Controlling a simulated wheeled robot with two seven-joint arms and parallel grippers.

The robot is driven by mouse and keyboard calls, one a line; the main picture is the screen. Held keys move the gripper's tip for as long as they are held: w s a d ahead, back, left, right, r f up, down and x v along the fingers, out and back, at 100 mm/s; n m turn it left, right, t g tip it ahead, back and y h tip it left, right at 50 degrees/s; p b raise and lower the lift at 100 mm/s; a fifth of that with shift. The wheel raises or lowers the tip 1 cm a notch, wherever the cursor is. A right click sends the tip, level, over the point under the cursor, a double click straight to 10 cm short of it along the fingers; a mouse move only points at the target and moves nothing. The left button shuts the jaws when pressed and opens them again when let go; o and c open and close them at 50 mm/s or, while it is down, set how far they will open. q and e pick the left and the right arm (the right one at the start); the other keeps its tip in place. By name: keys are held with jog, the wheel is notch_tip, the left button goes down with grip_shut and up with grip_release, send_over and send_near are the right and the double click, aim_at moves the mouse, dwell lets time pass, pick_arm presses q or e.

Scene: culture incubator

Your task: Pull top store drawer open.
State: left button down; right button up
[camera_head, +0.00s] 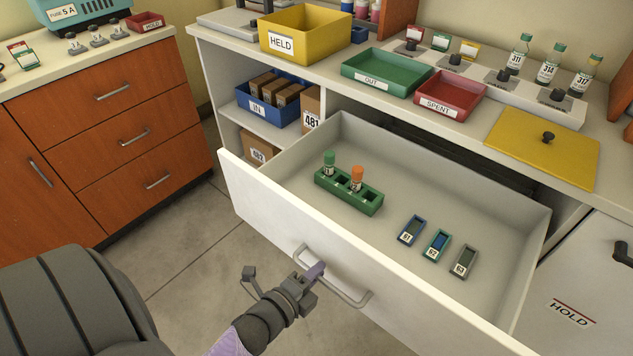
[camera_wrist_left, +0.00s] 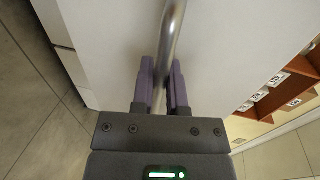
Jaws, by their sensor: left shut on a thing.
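The top store drawer (camera_head: 400,321) is white and stands pulled well out from the cabinet, with its inside in plain view. Its bar handle (camera_head: 345,291) runs along the front face. My left gripper (camera_head: 316,273) is at the handle, and in the left wrist view its two purple-grey fingers (camera_wrist_left: 162,85) lie on either side of the metal bar (camera_wrist_left: 174,35), shut on it. Inside the drawer are a green rack (camera_head: 348,197) with a green-capped tube (camera_head: 329,162) and an orange-capped tube (camera_head: 357,178). Several small labelled slides or cassettes (camera_head: 436,246) lie to its right. My right gripper is not in view.
On the counter above stand a yellow HELD bin (camera_head: 305,36), a green OUT tray (camera_head: 386,74), a red SPENT tray (camera_head: 450,97) and a yellow lid with a knob (camera_head: 540,150). An open shelf at left holds a blue IN bin (camera_head: 270,106). Orange cabinets (camera_head: 110,120) stand left; floor between is clear.

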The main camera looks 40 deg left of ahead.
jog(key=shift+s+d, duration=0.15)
pick_arm(q)
jog(key=c, duration=0.8)
grip_release()
jog(key=shift+o, duration=0.7)
jog(key=shift+s, duration=0.1)
jog(key=p+v, duration=0.2)
jog(key=v, duration=0.7)
jog(key=shift+s, duration=0.35)
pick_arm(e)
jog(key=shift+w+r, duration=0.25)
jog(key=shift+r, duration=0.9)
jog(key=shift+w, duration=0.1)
